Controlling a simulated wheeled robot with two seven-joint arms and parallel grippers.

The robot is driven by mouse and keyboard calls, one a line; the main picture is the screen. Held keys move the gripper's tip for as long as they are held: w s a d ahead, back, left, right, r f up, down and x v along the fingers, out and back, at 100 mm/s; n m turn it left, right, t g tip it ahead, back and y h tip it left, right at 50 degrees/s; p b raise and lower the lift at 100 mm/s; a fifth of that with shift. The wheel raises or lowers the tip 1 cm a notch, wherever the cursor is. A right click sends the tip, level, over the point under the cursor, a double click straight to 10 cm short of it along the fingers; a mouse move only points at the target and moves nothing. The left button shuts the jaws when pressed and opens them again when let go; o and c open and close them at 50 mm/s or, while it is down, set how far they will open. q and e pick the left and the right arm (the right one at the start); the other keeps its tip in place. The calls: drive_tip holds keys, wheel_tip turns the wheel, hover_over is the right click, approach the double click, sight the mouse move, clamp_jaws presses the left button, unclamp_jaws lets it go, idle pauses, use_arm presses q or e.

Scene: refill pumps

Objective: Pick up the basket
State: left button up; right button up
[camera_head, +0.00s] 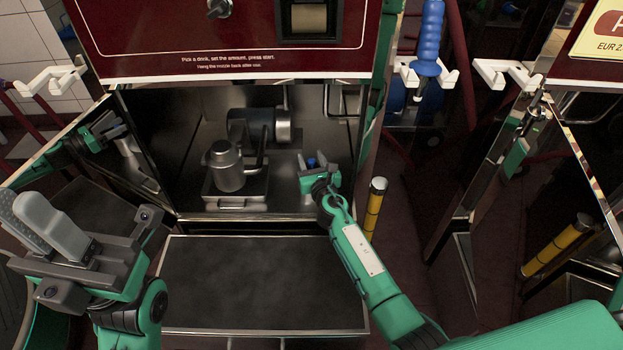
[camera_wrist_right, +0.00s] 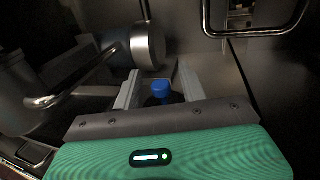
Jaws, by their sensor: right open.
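My right gripper (camera_head: 316,172) is open inside the steel bay of the pump, right of a metal jug. A blue-capped dark item (camera_wrist_right: 160,89) shows between its fingers in the right wrist view; I cannot tell whether they touch it. The head view shows the blue cap (camera_head: 311,162) too. I cannot make out a clear basket. A shallow metal tray (camera_head: 237,203) with a front handle sits in the bay under the metal jug (camera_head: 227,168). My left gripper (camera_head: 40,222) is at the lower left, outside the bay, with its grey fingers together and nothing visible between them.
A metal cylinder (camera_head: 283,127) juts out at the back of the bay, above my right gripper. A dark shelf (camera_head: 262,285) in front of the bay is empty. A yellow post (camera_head: 374,208) stands right of my right arm. A blue nozzle (camera_head: 428,40) hangs at upper right.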

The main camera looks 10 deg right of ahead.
drive_tip(key=c, duration=0.8)
drive_tip(key=shift+r, duration=0.2)
